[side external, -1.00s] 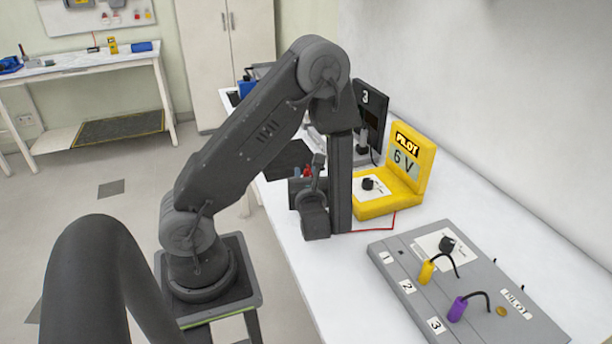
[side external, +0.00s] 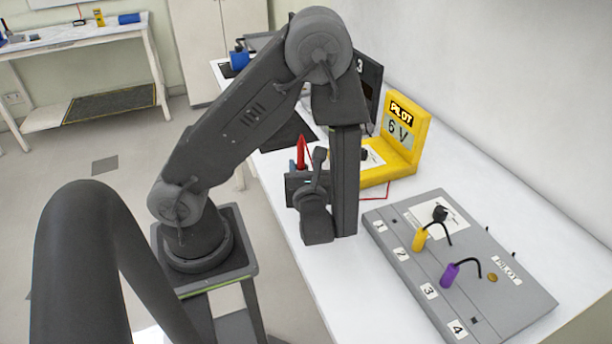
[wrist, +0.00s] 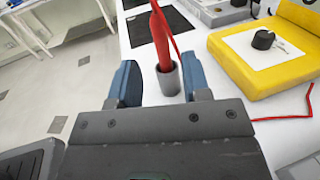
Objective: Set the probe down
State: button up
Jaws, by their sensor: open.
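The red probe (wrist: 160,38) stands nearly upright in a small grey cup-shaped holder (wrist: 169,81) on the white bench. A red lead runs from it. My gripper (wrist: 159,72) is open, its blue fingers apart with the holder showing between and just beyond them. No finger visibly clamps the probe. In the side view the probe's red upper part (side external: 301,153) shows above my gripper, while my wrist hides the holder.
A yellow meter (side external: 401,143) marked PILOT and 6 V stands right of my gripper. A grey panel (side external: 480,262) with yellow and purple plugs lies nearer the front. A dark mat (wrist: 160,26) lies behind the probe. The red lead crosses the bench beside the meter.

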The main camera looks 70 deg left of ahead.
jog(key=s+d+r+n+g+h, duration=0.6)
jog(key=n+h, duration=0.3)
jog(key=n, duration=0.4)
jog(key=w+d+r+n+t+h, duration=0.1)
jog(key=d+r+n+t+h, duration=0.5)
jog(key=r, duration=0.4)
jog(key=shift+w+d+n+t+h, duration=0.15)
jog(key=shift+d+n+t+h, duration=0.3)
jog(key=shift+n+h, duration=0.65)
jog(key=shift+o, duration=0.3)
